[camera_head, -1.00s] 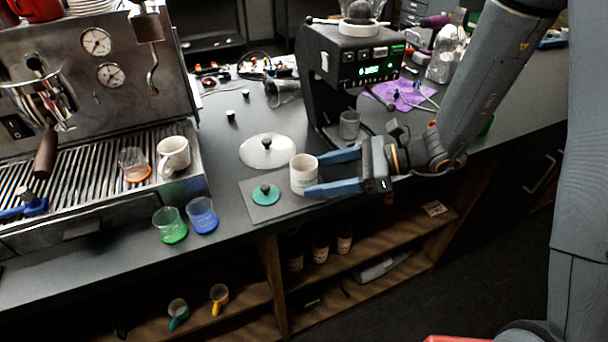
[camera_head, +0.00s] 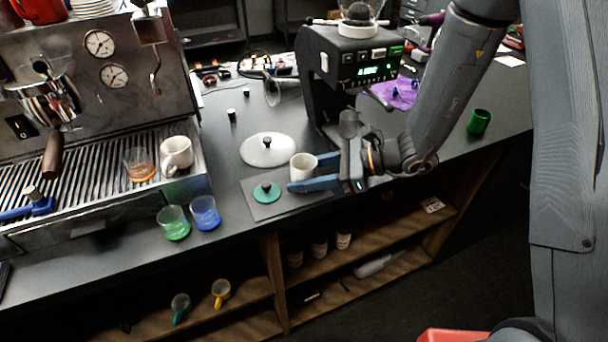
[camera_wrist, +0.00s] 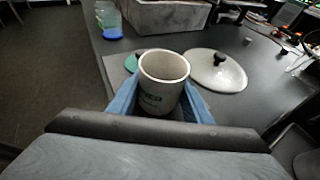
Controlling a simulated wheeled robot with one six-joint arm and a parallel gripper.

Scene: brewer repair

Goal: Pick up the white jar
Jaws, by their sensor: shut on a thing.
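The white jar (camera_head: 303,167) is an open, lidless cylinder with dark print on its side. It is upright at the right end of a grey mat (camera_head: 292,206) on the counter. In the wrist view the jar (camera_wrist: 164,68) sits between the two blue fingers. My gripper (camera_head: 312,172) reaches in from the right and is shut on the jar, one finger on the far side and one on the near side. I cannot tell whether the jar's base touches the mat.
A teal lid (camera_head: 266,192) lies on the mat left of the jar. A glass-like lid with a black knob (camera_head: 267,149) lies behind. Green (camera_head: 174,224) and blue (camera_head: 206,213) cups stand at left near the counter edge. A black grinder (camera_head: 340,75) stands behind my gripper.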

